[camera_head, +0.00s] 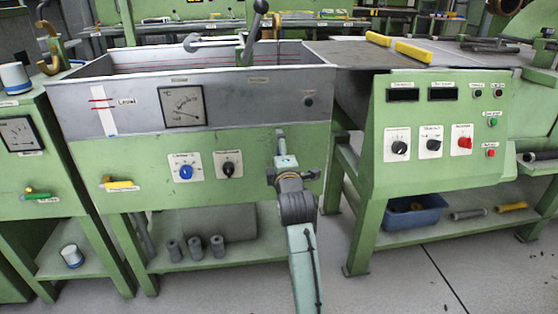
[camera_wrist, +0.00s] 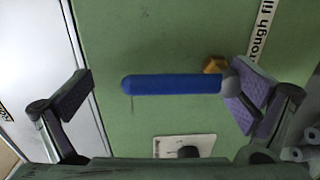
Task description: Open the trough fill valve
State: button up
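The valve shows in the wrist view as a long blue lever handle (camera_wrist: 172,84) with a grey hub at its right end and a brass piece (camera_wrist: 214,64) beside it. A partly cut-off label (camera_wrist: 260,32) reading "rough fil" is above the hub. My gripper (camera_wrist: 160,90) is open, one finger beyond each end of the handle. The right finger overlaps the hub in the picture; I cannot tell if they touch. In the head view my gripper (camera_head: 282,150) is in front of the green trough panel (camera_head: 135,155) and hides the valve.
A blue knob (camera_head: 186,172) and a black knob (camera_head: 229,168) sit left of my gripper. A yellow-handled valve (camera_head: 119,185) is farther left. The control box (camera_head: 440,172) stands to the right. Grey cylinders (camera_head: 195,247) stand on the shelf below.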

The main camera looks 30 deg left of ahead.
aim_at(278, 121)
jog(key=shift+t, duration=0.3)
notch_tip(278, 121, up, 8)
jog(key=shift+d+r, duration=0.1)
jog(key=shift+r, duration=0.15)
jog(key=shift+g+h, duration=0.6)
jog(key=shift+g, duration=0.3)
notch_tip(278, 121, down, 6)
jog(key=shift+d+f, duration=0.15)
jog(key=shift+f, duration=0.1)
jog(key=f+v, duration=0.2)
jog(key=v, duration=0.9)
jog(key=shift+s+d+f, duration=0.2)
jog(key=shift+s+f, duration=0.15)
jog(key=shift+s, duration=0.15)
